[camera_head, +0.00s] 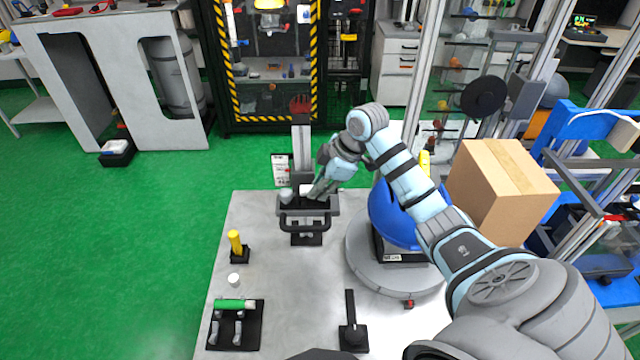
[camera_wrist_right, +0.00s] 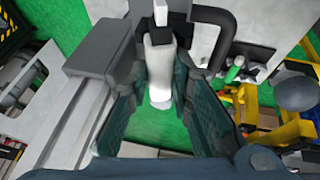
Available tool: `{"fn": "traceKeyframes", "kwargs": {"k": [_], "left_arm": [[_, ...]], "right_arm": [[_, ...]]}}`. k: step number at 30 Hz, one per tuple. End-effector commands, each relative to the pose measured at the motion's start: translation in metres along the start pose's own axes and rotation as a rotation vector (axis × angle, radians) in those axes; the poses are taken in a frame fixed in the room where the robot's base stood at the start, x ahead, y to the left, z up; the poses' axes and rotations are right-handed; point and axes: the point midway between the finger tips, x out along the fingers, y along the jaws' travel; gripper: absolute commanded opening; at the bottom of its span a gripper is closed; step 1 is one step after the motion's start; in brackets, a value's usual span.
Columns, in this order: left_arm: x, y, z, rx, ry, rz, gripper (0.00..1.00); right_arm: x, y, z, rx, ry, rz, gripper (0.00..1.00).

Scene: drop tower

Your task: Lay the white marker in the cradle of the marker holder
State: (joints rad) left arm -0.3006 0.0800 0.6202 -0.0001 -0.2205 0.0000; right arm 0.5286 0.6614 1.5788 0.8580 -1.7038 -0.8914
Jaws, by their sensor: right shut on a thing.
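My right gripper (camera_head: 318,189) reaches over the base of the drop tower at the table's far edge. It is shut on a white cylindrical piece with a black band, apparently the white marker (camera_wrist_right: 159,73), which sits between the fingers in the wrist view. In the head view only a small white part (camera_head: 306,189) of it shows beside the fingers. The marker holder, a black base (camera_head: 256,338) with grey supports, stands at the table's front left. A green bar with a white end (camera_head: 235,304) lies across its back supports. My left gripper is not in view.
A yellow cylinder (camera_head: 235,241) stands in a black block at the table's left edge. A small white cylinder (camera_head: 234,280) is behind the holder. A black post on a base (camera_head: 352,337) stands at front center. A blue rounded device (camera_head: 393,215) is at right. The middle table is clear.

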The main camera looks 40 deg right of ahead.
Motion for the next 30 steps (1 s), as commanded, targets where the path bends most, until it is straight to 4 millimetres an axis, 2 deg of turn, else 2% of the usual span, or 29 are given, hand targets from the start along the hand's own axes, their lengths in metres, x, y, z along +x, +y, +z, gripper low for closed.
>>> {"fn": "traceKeyframes", "kwargs": {"k": [13, 14, 18, 30], "left_arm": [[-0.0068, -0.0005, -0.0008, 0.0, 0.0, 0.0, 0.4], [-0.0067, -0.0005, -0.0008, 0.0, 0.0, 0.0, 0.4], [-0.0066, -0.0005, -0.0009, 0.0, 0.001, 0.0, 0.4], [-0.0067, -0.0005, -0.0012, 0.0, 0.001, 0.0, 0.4]], "right_arm": [[0.0019, 0.0005, 0.0032, 0.001, -0.002, 0.0, 0.0], [0.002, 0.0005, 0.0032, 0.001, -0.002, 0.0, 0.21], [0.0021, 0.0004, 0.0032, 0.001, -0.002, 0.0, 0.43], [0.0021, 0.0004, 0.0029, 0.0, -0.002, -0.001, 0.43]]}}
